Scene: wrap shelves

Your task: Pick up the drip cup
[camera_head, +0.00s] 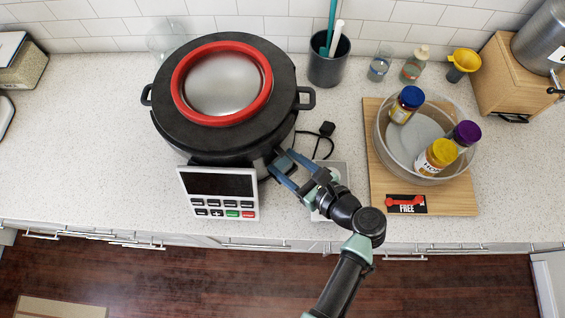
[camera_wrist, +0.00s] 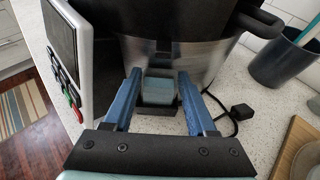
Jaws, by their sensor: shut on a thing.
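The drip cup (camera_wrist: 158,91) is a small, translucent grey-blue box low on the side of a large black and steel cooker (camera_wrist: 205,62). In the head view my gripper (camera_head: 281,164) reaches the cooker's lower right side, and the fingers mostly hide the cup there. The cooker (camera_head: 225,120) has a red ring on its lid and a control panel (camera_head: 218,192) in front.
A power cord with a black plug (camera_head: 326,129) lies right of the cooker. A wooden board (camera_head: 453,198) with a clear bowl (camera_head: 424,176) of several jars stands further right. A dark utensil cup (camera_head: 328,65) is behind. The counter left of the cooker is largely clear.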

